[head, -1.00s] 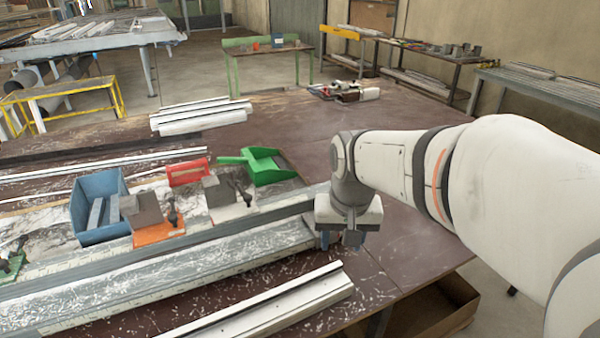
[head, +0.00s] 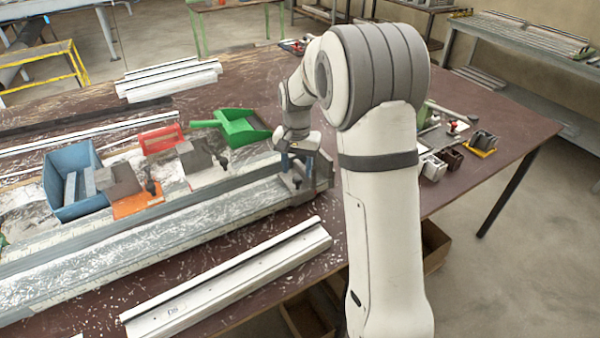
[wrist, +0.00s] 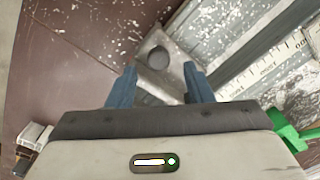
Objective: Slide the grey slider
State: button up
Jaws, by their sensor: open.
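The grey slider (head: 299,184) sits at the right end of the long metal rail in the head view, partly hidden by my gripper. In the wrist view the grey slider (wrist: 152,80) is a metal piece with a dark round knob, lying between and just beyond my fingers. My gripper (wrist: 160,86) is open, with one blue finger on each side of the slider; I cannot tell whether they touch it. In the head view my gripper (head: 296,163) is low over the slider.
An orange-based slider (head: 138,202) and a white-based slider (head: 205,175) stand further left along the rail. A green dustpan (head: 242,128), red piece (head: 160,139) and blue bin (head: 72,180) lie behind. A pale profile (head: 230,280) lies in front.

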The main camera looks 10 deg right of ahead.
aim_at(297, 177)
jog(key=shift+f, duration=1.6)
jog(key=shift+c, duration=0.4)
grip_shut()
